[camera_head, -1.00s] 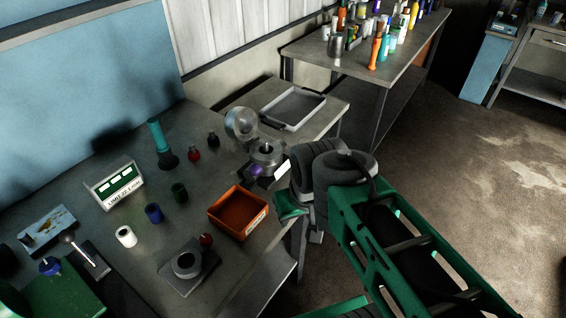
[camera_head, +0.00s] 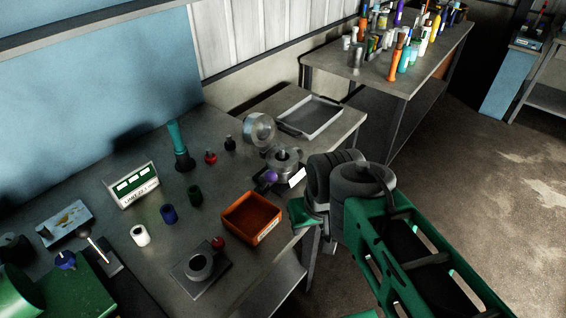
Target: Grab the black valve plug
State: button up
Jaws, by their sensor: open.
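A small black plug with a narrow top (camera_head: 230,143), which looks like the black valve plug, stands upright on the grey workbench, towards its back. A red plug (camera_head: 210,157) of similar shape stands to its left. My gripper (camera_head: 303,213) is at the bench's right edge, right of the orange bin and well apart from the black plug. It is open, its fingers are small and partly hidden by my arm, and I see nothing held in it.
Between gripper and plug stand a metal fixture with a purple knob (camera_head: 283,165) and an orange bin (camera_head: 251,217). A teal-handled tool (camera_head: 179,147) and a display box (camera_head: 133,185) stand left. A grey tray (camera_head: 310,115) lies behind.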

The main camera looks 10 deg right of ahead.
aim_at(282, 157)
jog(key=u, duration=2.6)
jog(key=k, duration=1.15)
jog(key=z, duration=0.8)
jog(key=i, duration=0.5)
